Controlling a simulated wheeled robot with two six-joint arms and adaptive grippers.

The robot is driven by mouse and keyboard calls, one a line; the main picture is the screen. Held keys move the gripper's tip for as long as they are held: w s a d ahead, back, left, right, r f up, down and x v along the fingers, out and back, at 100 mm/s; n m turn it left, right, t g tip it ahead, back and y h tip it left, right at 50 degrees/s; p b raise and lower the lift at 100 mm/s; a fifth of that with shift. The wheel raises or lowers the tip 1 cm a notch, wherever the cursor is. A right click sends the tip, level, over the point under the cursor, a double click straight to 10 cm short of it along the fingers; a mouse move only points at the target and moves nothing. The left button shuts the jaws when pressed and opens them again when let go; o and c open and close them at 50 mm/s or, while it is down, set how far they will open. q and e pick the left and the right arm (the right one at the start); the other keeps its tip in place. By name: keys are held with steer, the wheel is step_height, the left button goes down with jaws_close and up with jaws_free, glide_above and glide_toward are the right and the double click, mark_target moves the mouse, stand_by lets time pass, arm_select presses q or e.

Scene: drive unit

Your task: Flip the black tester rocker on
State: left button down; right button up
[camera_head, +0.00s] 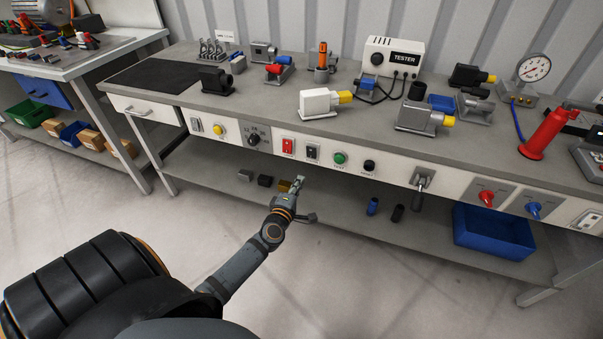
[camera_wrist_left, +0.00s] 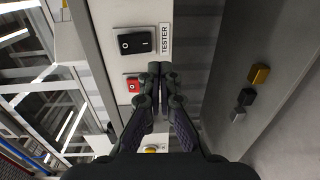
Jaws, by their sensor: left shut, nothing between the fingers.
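The black tester rocker (camera_head: 312,152) sits on the white front panel of the bench, just right of the red rocker (camera_head: 287,146). In the left wrist view the black rocker (camera_wrist_left: 136,43) shows its O and I marks beside a TESTER label (camera_wrist_left: 165,39). I cannot tell which side is pressed in. My left gripper (camera_head: 299,180) is shut and empty, below the panel in the head view. In the wrist view its fingertips (camera_wrist_left: 160,68) appear between the two rockers, near the label's end, apart from the black rocker. My right gripper is out of view.
A green button (camera_head: 340,158) and a black knob (camera_head: 369,165) are right of the rocker. A rotary dial (camera_head: 254,139) and yellow button (camera_head: 218,129) are left. The white tester box (camera_head: 393,57) stands on the benchtop. Small blocks (camera_head: 265,181) lie on the lower shelf.

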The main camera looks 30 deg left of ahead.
arm_select(q)
steer(key=s, duration=0.3)
steer(key=s+d+f, duration=0.1)
steer(key=shift+s+d, duration=0.1)
steer(key=shift+s, duration=0.15)
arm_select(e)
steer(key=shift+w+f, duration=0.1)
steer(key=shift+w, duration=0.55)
